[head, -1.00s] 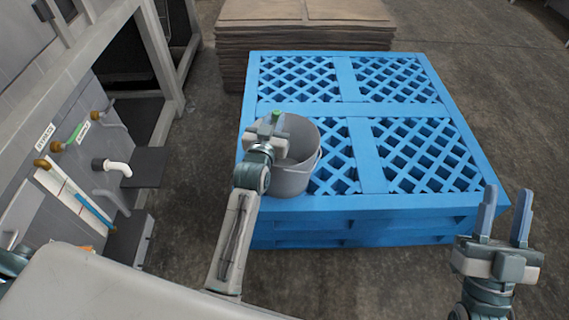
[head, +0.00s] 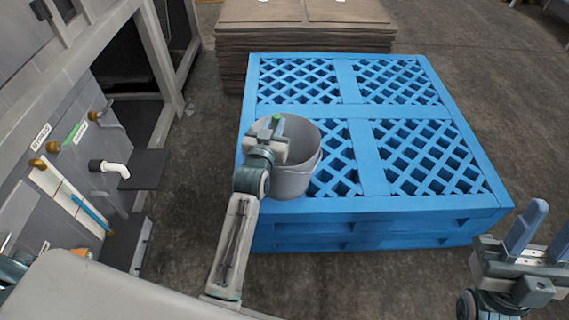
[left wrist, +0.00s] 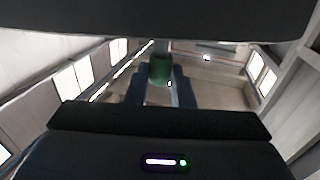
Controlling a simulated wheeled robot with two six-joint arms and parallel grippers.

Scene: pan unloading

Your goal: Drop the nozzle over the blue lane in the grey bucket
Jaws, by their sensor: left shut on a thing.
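My left gripper (head: 276,125) is shut on a small green piece, seemingly the nozzle (head: 277,118), over the left rear part of the grey bucket (head: 290,182). In the left wrist view the green nozzle (left wrist: 160,69) sits between the two fingers. The bucket stands upright on the near left corner of a blue pallet, and my gripper hides part of its opening. A blue lane (head: 91,213) shows as a slanted strip on the wall panel at left. My right gripper (head: 545,228) is open and empty at the right edge, clear of the pallet.
The blue slatted pallet (head: 375,205) is otherwise bare. A brown stack (head: 305,40) stands behind it. The grey wall panel (head: 75,175) at left carries a white spout (head: 115,168), a green strip (head: 75,133) and several brown knobs.

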